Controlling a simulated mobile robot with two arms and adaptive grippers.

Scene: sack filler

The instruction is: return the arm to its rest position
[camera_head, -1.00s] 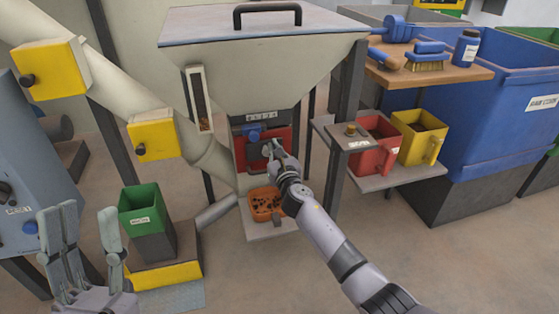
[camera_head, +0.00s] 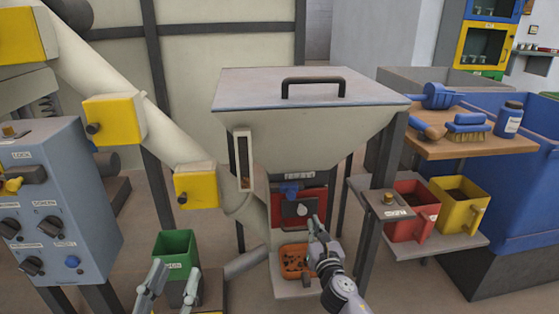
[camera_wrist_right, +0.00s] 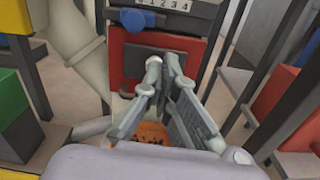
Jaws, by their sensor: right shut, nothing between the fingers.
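My right gripper (camera_head: 313,228) is in front of the hopper's lower outlet. It is shut and empty, its fingertips together in the right wrist view (camera_wrist_right: 164,68). The red panel (camera_head: 313,208) with a pale knob is just behind and above it; the knob is partly hidden by the fingers in the wrist view. A small orange tray (camera_head: 292,262) with dark bits in it lies below, partly hidden by my right arm. My left gripper (camera_head: 172,280) is at the bottom left edge, its fingers apart, nothing seen between them.
The grey hopper (camera_head: 310,135) stands in the middle. A shelf with a red bin (camera_head: 408,222) and a yellow bin (camera_head: 462,205) is right of my right arm. A green bin (camera_head: 174,246) is behind my left gripper. A blue control box (camera_head: 60,210) stands left.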

